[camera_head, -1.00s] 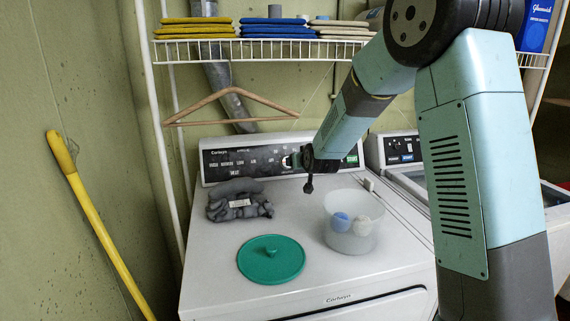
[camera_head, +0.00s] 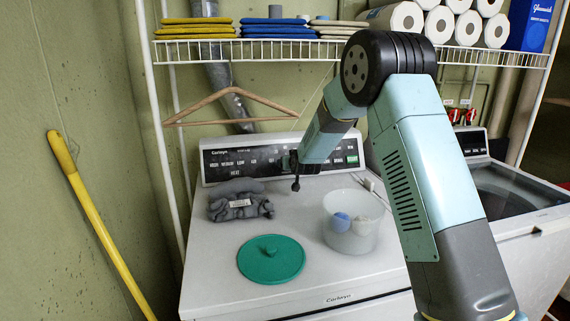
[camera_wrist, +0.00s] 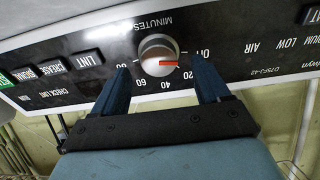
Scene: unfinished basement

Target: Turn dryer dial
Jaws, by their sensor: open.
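The dryer dial (camera_wrist: 158,54) is a round silver knob on the black control panel, with a MINUTES scale around it. The wrist view shows it upside down. Its red mark points to the right of that picture, between Off and 20. My gripper (camera_wrist: 160,66) is open, with one dark blue finger on each side of the dial. I cannot tell whether the fingers touch it. In the head view my gripper (camera_head: 291,164) is at the panel of the white dryer (camera_head: 222,284), and it hides the dial.
A wooden hanger (camera_head: 230,106) hangs from the wire shelf (camera_head: 350,53) above. Push buttons (camera_wrist: 89,59) flank the dial.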

